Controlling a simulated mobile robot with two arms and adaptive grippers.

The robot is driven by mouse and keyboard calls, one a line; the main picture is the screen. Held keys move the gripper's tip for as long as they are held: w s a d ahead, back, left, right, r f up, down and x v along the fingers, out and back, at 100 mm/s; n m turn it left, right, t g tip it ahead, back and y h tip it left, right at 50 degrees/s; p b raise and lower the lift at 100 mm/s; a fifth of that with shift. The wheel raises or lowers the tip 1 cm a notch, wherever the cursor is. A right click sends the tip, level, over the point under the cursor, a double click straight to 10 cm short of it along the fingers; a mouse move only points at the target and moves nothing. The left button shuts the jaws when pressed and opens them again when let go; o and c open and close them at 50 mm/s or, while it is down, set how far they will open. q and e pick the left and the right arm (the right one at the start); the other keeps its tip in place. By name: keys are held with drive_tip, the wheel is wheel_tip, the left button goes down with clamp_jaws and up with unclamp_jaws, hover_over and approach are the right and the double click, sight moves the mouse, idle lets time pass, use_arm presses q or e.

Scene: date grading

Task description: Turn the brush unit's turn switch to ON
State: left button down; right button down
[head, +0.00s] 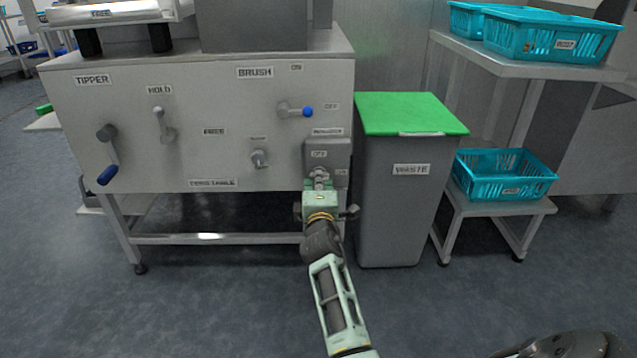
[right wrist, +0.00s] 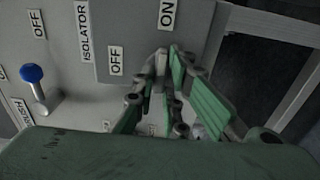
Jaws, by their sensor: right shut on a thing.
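The grey isolator box (head: 341,148) is on the lower right of the machine's front panel, below the BRUSH label (head: 255,72). In the right wrist view the box (right wrist: 140,22) carries an OFF label (right wrist: 116,61) and an ON label (right wrist: 167,14). My right gripper (head: 319,178) reaches up to the front of the box. In the right wrist view its green fingers (right wrist: 168,75) are closed on the small turn switch, mostly hidden between them. Which way the switch points I cannot tell. My left gripper is not in view.
A blue-knobbed lever (head: 297,111) stands left above the box, and it also shows in the wrist view (right wrist: 35,84). A tap-like fitting (head: 259,158) and other levers (head: 108,150) are further left. The WASTE bin (head: 388,220) stands close on the right.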

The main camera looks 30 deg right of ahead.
drive_tip(key=shift+f, duration=0.1)
idle(0.4)
drive_tip(key=c, duration=1.9)
unclamp_jaws()
drive_tip(key=shift+o, duration=0.5)
drive_tip(key=v, duration=0.7)
drive_tip(key=shift+s, duration=0.25)
drive_tip(key=shift+a, duration=0.1)
